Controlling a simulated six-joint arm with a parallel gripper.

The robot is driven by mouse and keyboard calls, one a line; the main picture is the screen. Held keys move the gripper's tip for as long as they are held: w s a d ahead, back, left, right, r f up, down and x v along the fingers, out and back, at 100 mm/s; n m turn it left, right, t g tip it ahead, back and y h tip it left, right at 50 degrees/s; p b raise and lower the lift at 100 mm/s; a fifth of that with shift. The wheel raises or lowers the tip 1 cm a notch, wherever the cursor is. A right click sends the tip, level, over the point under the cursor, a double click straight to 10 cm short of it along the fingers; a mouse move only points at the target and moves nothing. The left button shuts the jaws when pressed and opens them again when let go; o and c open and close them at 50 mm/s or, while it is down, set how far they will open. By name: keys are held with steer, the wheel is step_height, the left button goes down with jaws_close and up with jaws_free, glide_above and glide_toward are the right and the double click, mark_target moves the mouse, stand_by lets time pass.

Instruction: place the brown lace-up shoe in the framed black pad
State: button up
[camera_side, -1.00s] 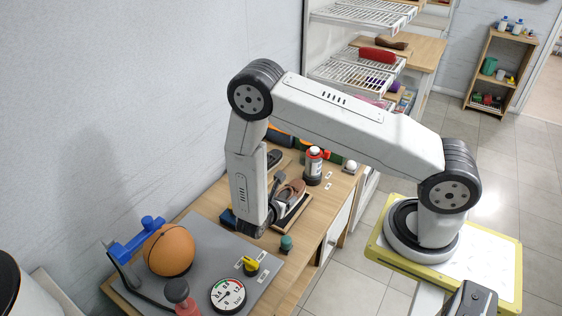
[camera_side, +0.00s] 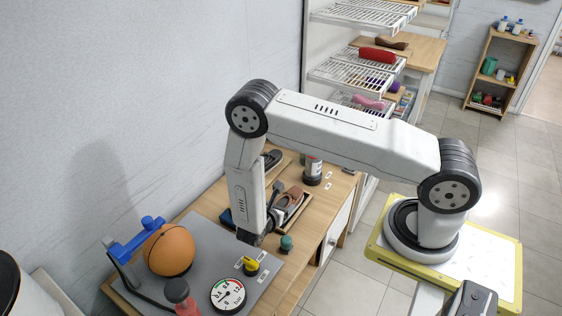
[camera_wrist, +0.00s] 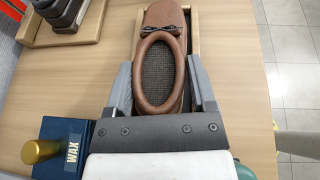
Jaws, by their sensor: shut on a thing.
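The brown lace-up shoe (camera_wrist: 163,18) points away from me in the wrist view, with its dark bow and dark insole showing. My gripper (camera_wrist: 162,85) is shut on the shoe, one grey finger on each side near its heel. The framed black pad (camera_wrist: 195,35) lies under the shoe; its light wooden rim shows beside the toe. In the side view the shoe (camera_side: 293,192) is over the pad's frame (camera_side: 299,211), partly hidden by my gripper (camera_side: 276,198). I cannot tell whether the sole touches the pad.
A dark shoe on a wooden tray (camera_wrist: 70,35) is at the far left. A canister (camera_side: 313,170) stands behind the pad, and a small green knob (camera_side: 286,243) in front.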

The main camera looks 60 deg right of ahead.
steer(key=shift+f, duration=0.1)
steer(key=o, duration=1.3)
steer(key=v, duration=1.2)
